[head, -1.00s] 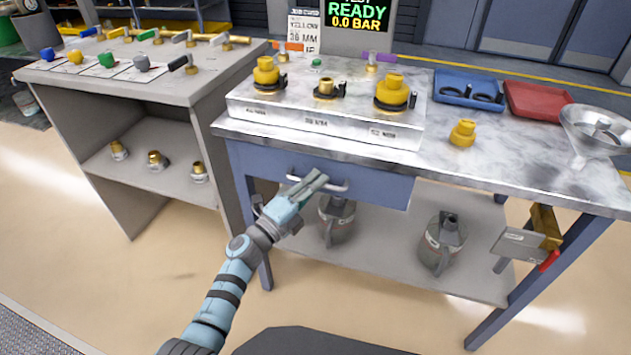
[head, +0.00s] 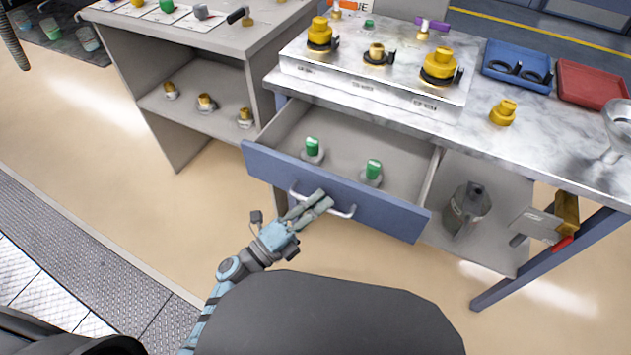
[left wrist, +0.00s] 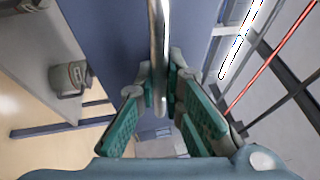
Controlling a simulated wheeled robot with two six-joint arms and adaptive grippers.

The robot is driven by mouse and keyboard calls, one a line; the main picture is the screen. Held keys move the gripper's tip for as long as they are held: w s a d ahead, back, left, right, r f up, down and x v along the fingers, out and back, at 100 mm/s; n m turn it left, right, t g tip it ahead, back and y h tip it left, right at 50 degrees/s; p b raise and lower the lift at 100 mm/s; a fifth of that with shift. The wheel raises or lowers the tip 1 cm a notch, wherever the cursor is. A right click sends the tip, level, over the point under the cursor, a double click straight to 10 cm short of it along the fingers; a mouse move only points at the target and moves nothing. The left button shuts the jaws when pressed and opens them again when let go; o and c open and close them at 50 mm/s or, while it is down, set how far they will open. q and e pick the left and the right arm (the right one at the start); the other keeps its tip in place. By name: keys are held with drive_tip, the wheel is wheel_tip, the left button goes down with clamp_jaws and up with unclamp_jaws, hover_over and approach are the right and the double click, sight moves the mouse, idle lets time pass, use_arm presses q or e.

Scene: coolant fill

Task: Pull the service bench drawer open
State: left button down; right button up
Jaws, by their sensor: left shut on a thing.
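The service bench drawer (head: 390,214) stands well open, its blue front pulled out from under the bench top. Its bar handle (head: 343,213) is on the front. My left gripper (head: 318,202) is at the handle, its fingers closed around the bar. In the left wrist view the bar (left wrist: 157,50) runs between the green-padded fingers (left wrist: 160,95). Two green-topped fittings (head: 312,149) (head: 373,171) stand inside the drawer. My right gripper is not in view.
The bench top (head: 545,140) carries a metal block with yellow-capped fittings, a blue tray (head: 518,66), a red tray (head: 592,84) and a funnel (head: 618,128). A jug (head: 467,208) stands on the lower shelf. A grey shelf unit (head: 150,105) is at the left. Floor in front of it is clear.

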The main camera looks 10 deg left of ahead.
use_arm(q)
drive_tip(key=shift+s+a, duration=0.2)
drive_tip(key=shift+s, duration=0.4)
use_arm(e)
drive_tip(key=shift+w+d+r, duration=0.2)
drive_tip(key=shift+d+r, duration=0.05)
use_arm(q)
drive_tip(key=c, duration=2)
unclamp_jaws()
drive_tip(key=shift+o, duration=0.2)
drive_tip(key=v, duration=1.2)
drive_tip(key=shift+a, duration=0.1)
